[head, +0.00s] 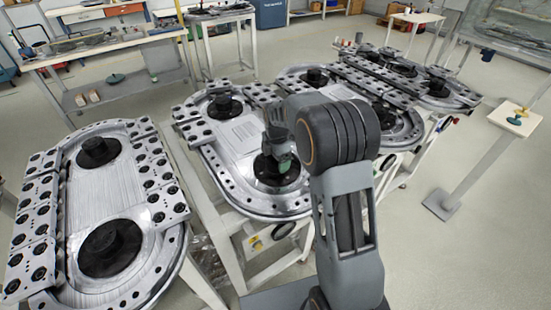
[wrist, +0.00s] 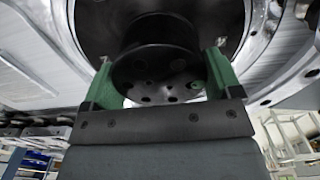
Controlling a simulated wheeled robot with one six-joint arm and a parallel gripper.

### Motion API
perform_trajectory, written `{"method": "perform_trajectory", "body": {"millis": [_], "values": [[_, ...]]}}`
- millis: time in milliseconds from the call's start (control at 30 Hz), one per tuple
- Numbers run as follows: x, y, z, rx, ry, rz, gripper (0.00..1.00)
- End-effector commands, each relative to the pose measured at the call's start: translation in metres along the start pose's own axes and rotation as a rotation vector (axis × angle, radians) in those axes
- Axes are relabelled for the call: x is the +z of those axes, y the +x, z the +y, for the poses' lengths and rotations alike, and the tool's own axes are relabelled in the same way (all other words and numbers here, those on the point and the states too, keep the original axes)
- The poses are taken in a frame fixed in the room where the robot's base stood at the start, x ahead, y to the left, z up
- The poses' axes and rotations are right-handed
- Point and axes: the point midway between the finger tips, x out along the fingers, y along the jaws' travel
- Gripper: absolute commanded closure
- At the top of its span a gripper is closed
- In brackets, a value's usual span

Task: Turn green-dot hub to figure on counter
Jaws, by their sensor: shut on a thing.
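My gripper (head: 281,157) reaches down onto a round black hub (head: 278,181) at the near end of the middle ring track (head: 228,165). In the wrist view, my gripper's green fingers (wrist: 162,85) stand on both sides of the black hub (wrist: 155,62) and are shut on it. The hub's face has several round holes. A small green dot (wrist: 197,84) shows on its face near the right finger. A small stand at the right holds a green and yellow object (head: 517,115); whether it is the figure cannot be told.
Another ring track (head: 95,190) with two black hubs stands at the left. More ring tracks (head: 405,75) stand behind and to the right. A workbench (head: 105,45) is at the back left. Grey floor (head: 460,235) is open at the right, around the small stand (head: 440,205).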

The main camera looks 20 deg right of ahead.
Motion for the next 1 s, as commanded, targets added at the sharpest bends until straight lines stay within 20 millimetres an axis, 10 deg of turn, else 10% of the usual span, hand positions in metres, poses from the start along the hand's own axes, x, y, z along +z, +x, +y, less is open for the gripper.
{"method": "perform_trajectory", "body": {"millis": [933,967,1000], "values": [[0.0007,0.0009,-0.002,-0.006,-0.165,0.001,0.4],[0.0007,0.0009,-0.002,-0.006,-0.165,0.001,0.13],[0.0006,0.0008,-0.0019,-0.006,-0.164,0.001,0.09]]}}
